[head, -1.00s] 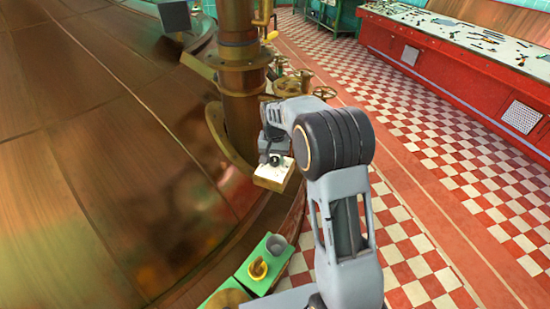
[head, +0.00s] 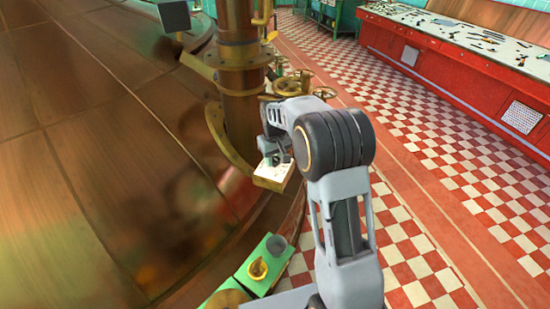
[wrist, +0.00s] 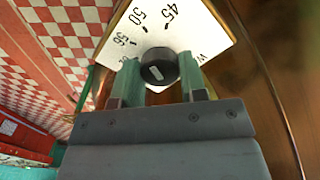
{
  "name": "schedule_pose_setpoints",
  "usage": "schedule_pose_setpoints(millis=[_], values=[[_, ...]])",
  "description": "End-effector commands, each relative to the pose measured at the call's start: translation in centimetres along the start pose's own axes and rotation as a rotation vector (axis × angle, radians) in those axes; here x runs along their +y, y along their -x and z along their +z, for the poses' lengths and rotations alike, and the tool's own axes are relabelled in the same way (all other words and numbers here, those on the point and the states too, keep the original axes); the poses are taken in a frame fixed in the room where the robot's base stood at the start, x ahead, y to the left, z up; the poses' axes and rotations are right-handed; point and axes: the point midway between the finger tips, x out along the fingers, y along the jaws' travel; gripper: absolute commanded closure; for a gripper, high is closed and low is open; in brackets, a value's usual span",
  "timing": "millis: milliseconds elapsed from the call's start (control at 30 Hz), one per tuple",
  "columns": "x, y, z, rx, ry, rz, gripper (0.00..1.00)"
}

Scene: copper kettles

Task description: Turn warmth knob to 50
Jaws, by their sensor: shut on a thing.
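The warmth knob (wrist: 159,67) is a round black knob with a short pale mark on its face. It sits on a white dial plate (wrist: 187,28) printed with 45, 50 and a partly readable number near 56; more print is partly hidden. I cannot tell exactly which number the mark points to. My gripper (wrist: 158,66) is shut on the knob, with one green finger at each side. In the head view the dial plate (head: 272,176) is the pale top of a small brass box beside the copper kettle, and my gripper (head: 275,155) covers the knob.
The copper kettle (head: 90,150) fills the left. A brass pipe (head: 241,100) with flanges rises just behind the dial. Brass handwheels (head: 300,82) stand beyond it. A green tray (head: 262,262) holds small items in front. The checkered floor (head: 440,190) at right is clear.

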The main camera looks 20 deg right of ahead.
Motion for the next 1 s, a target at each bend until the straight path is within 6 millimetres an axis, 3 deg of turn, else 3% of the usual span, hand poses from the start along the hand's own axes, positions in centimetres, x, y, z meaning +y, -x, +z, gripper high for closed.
schedule_pose_setpoints(millis=[633, 667, 900, 1000], values=[[-0.01, 0.11, -0.05, 0.002, 0.047, 0.000, 0.85], [-0.01, 0.11, -0.05, 0.002, 0.047, 0.000, 0.58], [0.00, 0.06, -0.03, 0.001, 0.046, 0.000, 0.35], [0.00, 0.04, -0.02, 0.001, 0.046, 0.000, 0.35]])
